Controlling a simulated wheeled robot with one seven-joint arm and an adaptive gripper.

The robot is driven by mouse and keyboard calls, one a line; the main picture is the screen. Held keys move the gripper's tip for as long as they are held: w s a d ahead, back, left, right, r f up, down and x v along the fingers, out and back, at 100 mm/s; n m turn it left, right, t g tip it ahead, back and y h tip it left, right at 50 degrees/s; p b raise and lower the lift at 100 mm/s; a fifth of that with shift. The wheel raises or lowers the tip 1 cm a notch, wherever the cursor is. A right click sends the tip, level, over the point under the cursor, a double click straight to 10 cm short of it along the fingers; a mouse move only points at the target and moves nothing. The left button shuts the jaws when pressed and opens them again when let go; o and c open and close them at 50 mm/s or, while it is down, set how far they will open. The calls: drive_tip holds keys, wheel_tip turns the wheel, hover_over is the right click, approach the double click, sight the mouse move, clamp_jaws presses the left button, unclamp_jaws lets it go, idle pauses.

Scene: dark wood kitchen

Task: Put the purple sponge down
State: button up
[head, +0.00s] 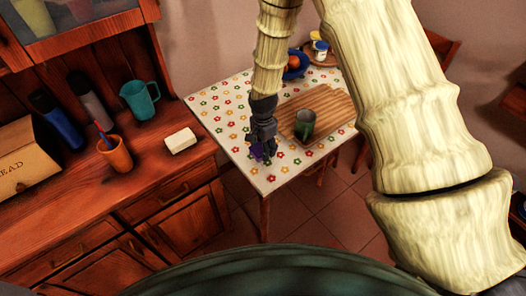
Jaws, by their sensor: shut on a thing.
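The purple sponge (257,151) shows as a small purple patch at the fingertips of my gripper (262,143). My gripper is dark, points down and is shut on the sponge, which it partly hides. Both are over the left front part of the table (236,148), which has a white cover with coloured flowers. I cannot tell whether the sponge touches the tabletop.
A wooden board (334,105) with a green mug (305,124) lies just right of my gripper. A blue fruit bowl (296,66) stands behind. The counter (130,190) at left holds a white block (180,140), a cup (115,154) and a teal jug (140,100).

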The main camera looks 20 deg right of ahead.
drive_tip(key=shift+f+p, duration=0.75)
drive_tip(key=shift+f, duration=0.95)
drive_tip(key=shift+f, duration=0.1)
drive_tip(key=o, duration=0.9)
drive_tip(key=shift+r+b, duration=1.85)
drive_tip(key=shift+r, duration=4.25)
